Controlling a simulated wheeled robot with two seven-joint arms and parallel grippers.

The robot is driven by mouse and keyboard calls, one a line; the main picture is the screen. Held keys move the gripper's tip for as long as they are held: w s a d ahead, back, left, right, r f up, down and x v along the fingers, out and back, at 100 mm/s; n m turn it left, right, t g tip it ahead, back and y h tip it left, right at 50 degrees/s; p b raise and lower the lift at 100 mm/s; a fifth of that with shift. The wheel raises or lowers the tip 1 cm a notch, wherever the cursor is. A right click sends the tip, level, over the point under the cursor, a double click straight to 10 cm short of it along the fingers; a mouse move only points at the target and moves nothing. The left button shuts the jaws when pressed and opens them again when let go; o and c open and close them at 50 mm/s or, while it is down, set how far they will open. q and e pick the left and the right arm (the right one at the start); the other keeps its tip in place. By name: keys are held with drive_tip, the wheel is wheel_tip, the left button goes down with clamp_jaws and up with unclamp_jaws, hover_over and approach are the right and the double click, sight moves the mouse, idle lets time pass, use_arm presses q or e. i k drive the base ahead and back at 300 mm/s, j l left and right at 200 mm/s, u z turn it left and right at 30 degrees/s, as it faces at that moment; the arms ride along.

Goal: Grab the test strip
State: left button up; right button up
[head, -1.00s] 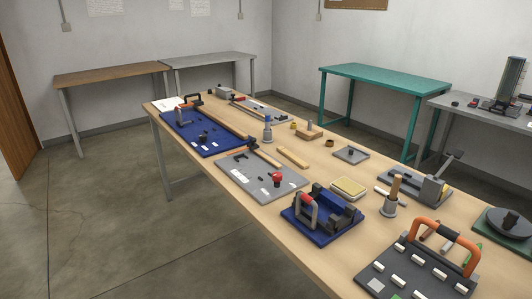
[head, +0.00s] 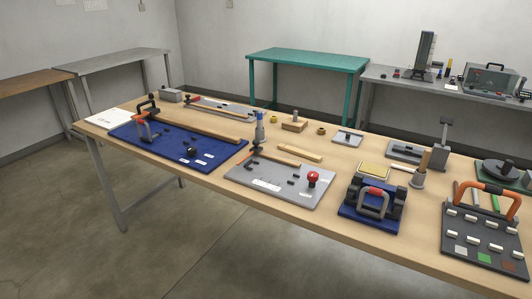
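Neither of my grippers is in view. No label marks the test strip, so I cannot tell which piece it is. A short pale wooden strip (head: 300,152) lies loose on the wooden table, behind the grey board (head: 262,187). A longer wooden strip (head: 205,126) lies along the back of the blue board (head: 160,147) at the left. Another thin wooden strip (head: 276,158) lies on the grey board, near its back edge. The grey board also carries a red knob (head: 313,177) and small dark blocks.
A blue-topped bottle (head: 260,130) stands behind the grey board. Floor is clear before the table (head: 230,213).

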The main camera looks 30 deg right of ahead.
sight(311, 156)
drive_tip(key=i+j, duration=0.15)
drive_tip(key=j, duration=0.15)
drive_tip(key=i+j, duration=0.1)
drive_tip(key=j, duration=0.25)
drive_tip(key=i+j, duration=0.15)
drive_tip(key=j, duration=0.15)
drive_tip(key=i+j, duration=0.1)
drive_tip(key=j, duration=0.25)
drive_tip(key=z, duration=2.1)
